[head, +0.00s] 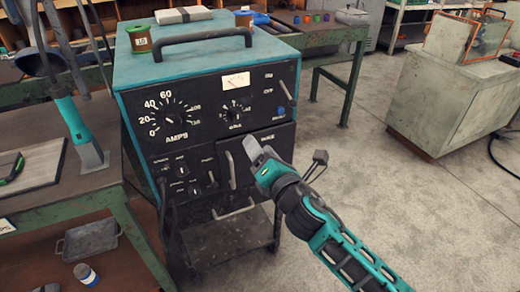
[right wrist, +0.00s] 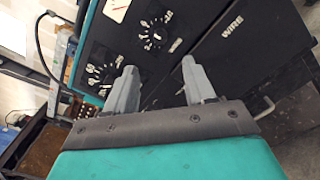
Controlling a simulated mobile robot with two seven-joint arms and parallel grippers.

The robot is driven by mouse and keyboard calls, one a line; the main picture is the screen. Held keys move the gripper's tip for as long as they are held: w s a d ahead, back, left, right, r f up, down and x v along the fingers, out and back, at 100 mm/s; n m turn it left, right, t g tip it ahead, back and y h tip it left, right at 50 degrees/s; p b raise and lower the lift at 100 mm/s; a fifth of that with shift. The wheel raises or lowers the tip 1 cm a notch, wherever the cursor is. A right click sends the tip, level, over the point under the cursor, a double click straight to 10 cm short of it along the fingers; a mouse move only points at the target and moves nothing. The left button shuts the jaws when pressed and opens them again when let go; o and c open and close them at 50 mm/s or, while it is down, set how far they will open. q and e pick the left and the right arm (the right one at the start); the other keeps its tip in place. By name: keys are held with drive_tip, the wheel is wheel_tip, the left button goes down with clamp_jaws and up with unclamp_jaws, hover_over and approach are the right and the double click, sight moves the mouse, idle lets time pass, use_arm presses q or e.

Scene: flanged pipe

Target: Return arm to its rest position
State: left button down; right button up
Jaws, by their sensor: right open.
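My right gripper (head: 286,156) reaches in from the lower right in the head view. It is open and empty, with its two grey fingers spread apart in front of the lower right of the teal and black welding machine (head: 215,88). In the right wrist view the gripper (right wrist: 160,84) shows two separate fingers with nothing between them. The machine's dark front with its dials (right wrist: 155,32) lies beyond the fingertips; I cannot tell the exact gap. My left gripper is not in view.
A green-legged bench (head: 62,205) with a teal-handled fixture (head: 74,118) stands at left. A grey cabinet (head: 450,112) stands at right. Concrete floor (head: 365,165) is open between machine and cabinet.

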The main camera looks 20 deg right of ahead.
drive_tip(key=s+a+f+m+g+y, duration=0.1)
drive_tip(key=s+f+m+g, duration=0.6)
drive_tip(key=s+f+m, duration=1.3)
drive_tip(key=m, duration=0.5)
drive_tip(key=shift+f, duration=0.35)
